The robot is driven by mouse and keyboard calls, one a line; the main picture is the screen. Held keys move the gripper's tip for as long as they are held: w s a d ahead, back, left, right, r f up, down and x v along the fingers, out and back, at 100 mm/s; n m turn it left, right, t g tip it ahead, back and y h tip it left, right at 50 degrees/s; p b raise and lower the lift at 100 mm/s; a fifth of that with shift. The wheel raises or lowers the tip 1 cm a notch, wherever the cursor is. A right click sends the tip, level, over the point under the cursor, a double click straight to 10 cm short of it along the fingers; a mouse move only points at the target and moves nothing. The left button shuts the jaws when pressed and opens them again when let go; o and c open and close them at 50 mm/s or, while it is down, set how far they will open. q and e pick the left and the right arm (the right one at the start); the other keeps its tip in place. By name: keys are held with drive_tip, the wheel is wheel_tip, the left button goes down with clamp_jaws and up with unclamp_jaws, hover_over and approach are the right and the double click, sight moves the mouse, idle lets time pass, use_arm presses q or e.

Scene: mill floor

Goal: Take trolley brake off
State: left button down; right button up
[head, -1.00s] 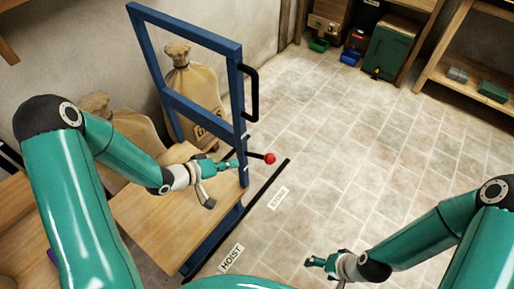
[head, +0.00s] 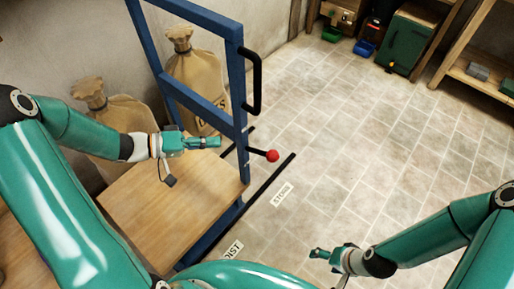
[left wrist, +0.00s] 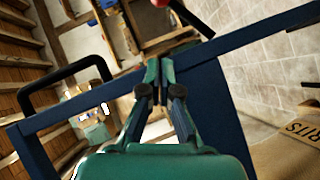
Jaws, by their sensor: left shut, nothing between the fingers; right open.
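The trolley has a blue upright frame (head: 238,100) and a wooden deck (head: 165,215). A black brake lever (head: 257,151) with a red knob (head: 272,156) sticks out from the frame's right post, pointing right and slightly down. In the left wrist view the knob (left wrist: 159,3) is cut by the top edge. My left gripper (head: 218,142) is shut and empty, above the deck and left of the post, apart from the lever. Its fingertips (left wrist: 159,65) show together in the left wrist view. My right gripper (head: 315,253) is open and empty over the floor at lower right.
A black push handle (head: 256,88) is on the post above the lever. Tied sacks (head: 192,75) stand behind the trolley by the wall. A black floor strip and a label (head: 282,194) lie right of it. The tiled floor (head: 380,140) is clear; shelves stand at the back.

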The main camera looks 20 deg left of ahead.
use_arm(q)
drive_tip(key=b, duration=0.2)
hover_over(258, 150)
drive_tip(key=s+a, duration=0.2)
drive_tip(key=a, duration=0.1)
wheel_tip(258, 150, down, 2)
drive_tip(key=shift+w+a+f, duration=0.1)
drive_tip(key=shift+a+f, duration=0.05)
drive_tip(key=shift+f, duration=0.1)
drive_tip(key=d, duration=0.1)
drive_tip(key=d+f, duration=0.1)
drive_tip(key=d, duration=0.2)
drive_tip(key=shift+s+f, duration=0.25)
drive_tip(key=shift+f, duration=0.05)
